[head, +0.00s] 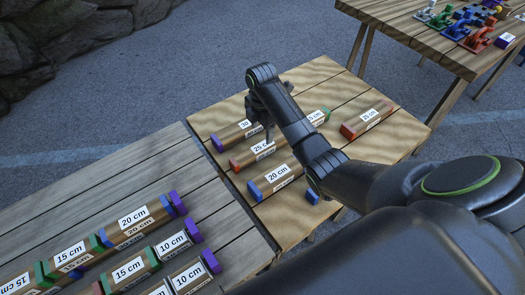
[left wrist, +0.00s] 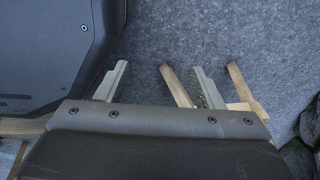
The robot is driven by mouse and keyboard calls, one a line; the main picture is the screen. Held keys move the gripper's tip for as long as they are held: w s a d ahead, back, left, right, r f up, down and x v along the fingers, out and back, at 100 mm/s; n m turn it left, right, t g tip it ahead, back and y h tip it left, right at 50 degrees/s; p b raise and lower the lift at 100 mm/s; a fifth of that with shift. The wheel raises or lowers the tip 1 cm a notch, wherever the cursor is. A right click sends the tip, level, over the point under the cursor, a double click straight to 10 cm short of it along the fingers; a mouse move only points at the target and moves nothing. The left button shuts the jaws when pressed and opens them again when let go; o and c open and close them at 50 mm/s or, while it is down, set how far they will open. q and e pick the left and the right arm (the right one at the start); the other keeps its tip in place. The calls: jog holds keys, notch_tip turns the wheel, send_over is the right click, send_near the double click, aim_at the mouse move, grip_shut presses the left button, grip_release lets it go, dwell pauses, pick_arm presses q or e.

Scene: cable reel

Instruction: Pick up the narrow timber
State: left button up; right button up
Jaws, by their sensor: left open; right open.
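Several brown timbers with printed lengths and coloured ends lie on the light wooden table (head: 303,226). They are a purple-ended one (head: 230,136), a red-ended 25 cm one (head: 256,155), a blue-ended 20 cm one (head: 275,178) and a red-ended 25 cm one (head: 368,121) at the right. I cannot tell which is the narrow timber. My right gripper (head: 268,133) is open, over the purple-ended and left red-ended timbers; its arm hides parts of them. Whether it touches either is unclear. My left gripper (left wrist: 160,70) is open and empty in the left wrist view, above grey ground.
A greyer wooden table (head: 100,180) at the left holds more labelled timbers, such as a 20 cm one (head: 130,228). A far table (head: 415,30) at the top right carries small coloured items (head: 465,25). Rocks (head: 65,35) stand at the upper left. Grey pavement lies between.

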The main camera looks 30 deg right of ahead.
aim_at(263, 146)
notch_tip(263, 146, down, 4)
jog(key=shift+r, duration=0.1)
jog(key=shift+d+f+b, duration=0.15)
jog(key=shift+f+b, duration=0.3)
jog(key=shift+f, duration=2.35)
pick_arm(q)
jog(key=shift+w+f, duration=0.45)
jog(key=shift+w, duration=0.25)
pick_arm(e)
jog(key=shift+r, duration=0.1)
jog(key=c, duration=1.2)
